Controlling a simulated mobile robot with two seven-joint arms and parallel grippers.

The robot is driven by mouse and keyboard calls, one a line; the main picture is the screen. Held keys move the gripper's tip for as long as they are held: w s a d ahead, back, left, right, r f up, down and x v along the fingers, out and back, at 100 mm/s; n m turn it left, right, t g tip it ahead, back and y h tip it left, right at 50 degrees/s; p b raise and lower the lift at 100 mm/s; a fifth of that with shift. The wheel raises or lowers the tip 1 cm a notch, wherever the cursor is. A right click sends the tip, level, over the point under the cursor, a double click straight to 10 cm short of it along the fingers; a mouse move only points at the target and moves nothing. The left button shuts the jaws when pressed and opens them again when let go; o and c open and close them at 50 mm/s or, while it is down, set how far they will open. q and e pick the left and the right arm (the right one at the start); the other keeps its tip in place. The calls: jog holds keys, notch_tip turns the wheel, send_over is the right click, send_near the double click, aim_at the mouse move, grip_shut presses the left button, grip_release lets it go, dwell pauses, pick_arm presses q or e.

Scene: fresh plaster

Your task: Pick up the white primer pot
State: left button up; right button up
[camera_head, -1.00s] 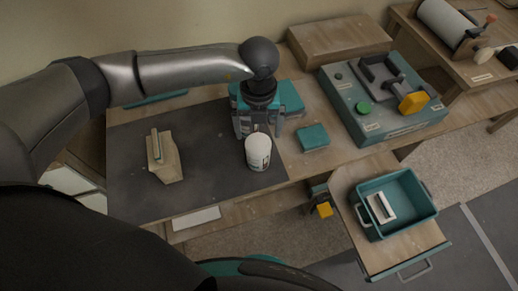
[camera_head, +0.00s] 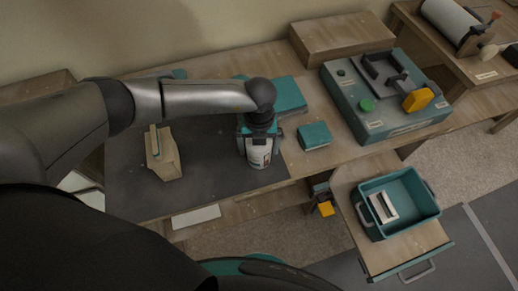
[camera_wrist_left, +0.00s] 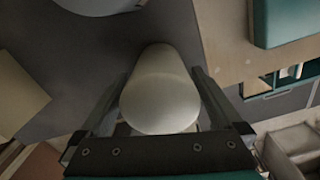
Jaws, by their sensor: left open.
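The white primer pot (camera_head: 259,154) stands upright on the dark mat (camera_head: 208,190), near the mat's right front part. My left gripper (camera_head: 258,148) is open and lowered over it, hiding its top in the head view. In the left wrist view the pot (camera_wrist_left: 160,95) lies between the two fingers of my left gripper (camera_wrist_left: 162,100), one finger on each side. Contact between the fingers and the pot cannot be made out. My right gripper is not in view.
A wooden block (camera_head: 162,155) stands on the mat at left. A teal box (camera_head: 288,96) and a small teal block (camera_head: 314,136) are close to the right of the gripper. A teal machine (camera_head: 385,98) stands further right. A teal bin (camera_head: 398,202) is at front right.

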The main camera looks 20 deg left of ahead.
pick_arm(q)
jog(key=shift+c, duration=0.4)
jog(key=shift+r, duration=0.1)
grip_shut()
